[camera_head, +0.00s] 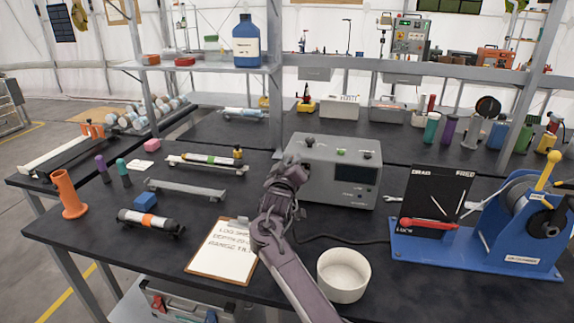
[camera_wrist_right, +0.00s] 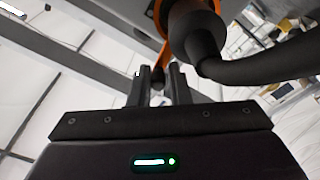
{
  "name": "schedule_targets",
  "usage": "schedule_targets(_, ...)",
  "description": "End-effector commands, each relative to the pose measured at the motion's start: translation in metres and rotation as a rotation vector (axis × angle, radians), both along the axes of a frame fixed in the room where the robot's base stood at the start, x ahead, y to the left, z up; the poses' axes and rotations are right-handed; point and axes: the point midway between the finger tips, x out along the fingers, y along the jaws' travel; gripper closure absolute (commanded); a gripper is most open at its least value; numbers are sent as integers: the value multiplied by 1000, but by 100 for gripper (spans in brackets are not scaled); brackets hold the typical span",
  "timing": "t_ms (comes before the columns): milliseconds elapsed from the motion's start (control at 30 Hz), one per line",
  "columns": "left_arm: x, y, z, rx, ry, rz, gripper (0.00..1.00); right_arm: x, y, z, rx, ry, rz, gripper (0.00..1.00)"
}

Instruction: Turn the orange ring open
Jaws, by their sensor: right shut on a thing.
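The orange ring (camera_wrist_right: 165,20) shows in the right wrist view, around a thick dark connector (camera_wrist_right: 198,32) with a black cable. An orange part of it runs down to my right gripper (camera_wrist_right: 160,72), whose two dark fingers are shut on it. In the head view my right gripper (camera_head: 290,170) is up against the front left of the grey instrument box (camera_head: 325,172). There the arm and gripper hide the ring. My left gripper is not in view.
A clipboard (camera_head: 222,252) and a white bowl (camera_head: 343,276) lie on either side of my right forearm. A blue winch rig (camera_head: 478,247) stands at the right. A black cable (camera_head: 345,240) runs along the table. Some bare tabletop shows at the front left.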

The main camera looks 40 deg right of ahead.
Motion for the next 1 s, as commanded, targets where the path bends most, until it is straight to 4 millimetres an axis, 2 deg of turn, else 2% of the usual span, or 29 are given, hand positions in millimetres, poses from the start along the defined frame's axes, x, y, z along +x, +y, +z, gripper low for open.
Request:
schedule_targets(400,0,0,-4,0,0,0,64,-10,-10,0,119,-138,-7,100)
schedule_targets(967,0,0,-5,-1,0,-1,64,-12,-11,-2,136,-152,-9,100)
schedule_targets(1000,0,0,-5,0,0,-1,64,-12,-11,-2,136,-152,-9,78)
